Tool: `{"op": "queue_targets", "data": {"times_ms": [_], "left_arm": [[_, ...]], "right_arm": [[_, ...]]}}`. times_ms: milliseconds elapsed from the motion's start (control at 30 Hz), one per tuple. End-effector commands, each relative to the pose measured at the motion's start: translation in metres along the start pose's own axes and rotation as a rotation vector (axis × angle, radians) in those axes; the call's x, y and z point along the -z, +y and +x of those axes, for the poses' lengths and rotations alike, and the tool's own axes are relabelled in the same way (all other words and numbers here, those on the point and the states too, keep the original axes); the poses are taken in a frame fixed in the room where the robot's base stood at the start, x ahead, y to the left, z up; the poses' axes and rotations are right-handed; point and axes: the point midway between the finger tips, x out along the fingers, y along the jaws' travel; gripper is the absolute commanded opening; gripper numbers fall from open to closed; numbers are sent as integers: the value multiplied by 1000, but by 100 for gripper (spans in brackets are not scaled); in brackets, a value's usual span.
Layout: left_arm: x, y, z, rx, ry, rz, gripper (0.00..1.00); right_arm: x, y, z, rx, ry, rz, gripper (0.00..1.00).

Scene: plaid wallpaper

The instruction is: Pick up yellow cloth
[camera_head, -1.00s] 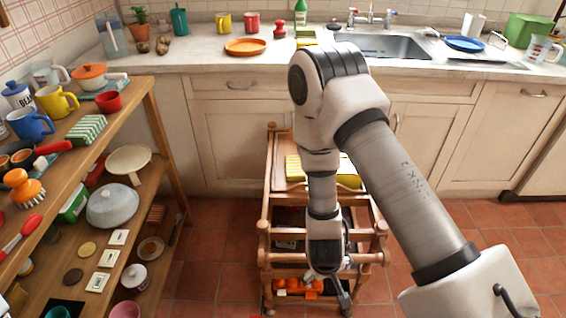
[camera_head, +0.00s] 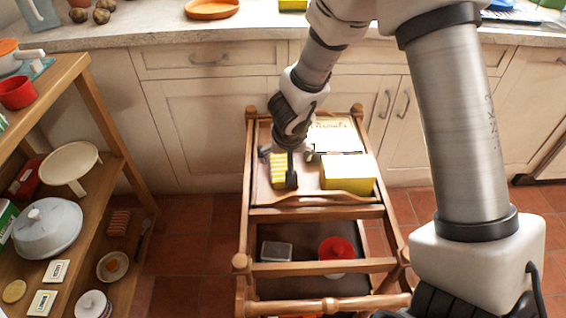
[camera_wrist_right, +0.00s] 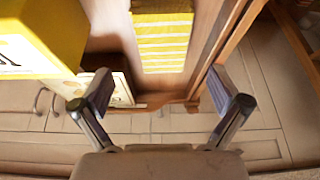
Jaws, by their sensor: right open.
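The yellow cloth (camera_head: 278,172) is a folded, striped yellow piece lying on the top shelf of a wooden trolley, at its left side. My right gripper (camera_head: 288,160) is open just above and beside it and hides part of it. In the right wrist view the cloth (camera_wrist_right: 162,42) lies ahead of the open fingers (camera_wrist_right: 160,90), lined up with the gap between them and beyond their tips. Nothing is between the fingers. My left gripper is not in view.
A yellow box (camera_head: 347,172) stands to the right of the cloth, with a pale lettered packet (camera_head: 336,134) behind it. The trolley's wooden rail (camera_head: 315,213) edges the near side. A shelf unit (camera_head: 112,135) with dishes stands left; the counter (camera_head: 150,34) runs behind.

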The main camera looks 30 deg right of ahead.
Motion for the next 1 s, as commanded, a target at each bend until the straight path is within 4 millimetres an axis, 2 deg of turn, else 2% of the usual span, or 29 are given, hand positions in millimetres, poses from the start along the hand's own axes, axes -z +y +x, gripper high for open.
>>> {"op": "queue_targets", "data": {"times_ms": [33,233,400,667,700,833,867,1000], "left_arm": [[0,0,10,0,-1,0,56],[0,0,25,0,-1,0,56],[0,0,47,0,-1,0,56],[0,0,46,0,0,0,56],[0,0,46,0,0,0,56],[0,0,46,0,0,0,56],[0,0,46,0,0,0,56],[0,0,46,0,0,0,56]], "right_arm": [[-2,0,12,0,-2,1,98],[-1,-1,37,-1,-1,2,98],[0,-2,70,-2,-2,1,98],[3,-3,72,-2,-1,0,98],[3,-3,72,-2,-1,0,84],[3,-2,72,-2,-1,0,38],[3,-2,72,-2,-1,0,34],[3,-2,72,-2,-2,0,34]]}}
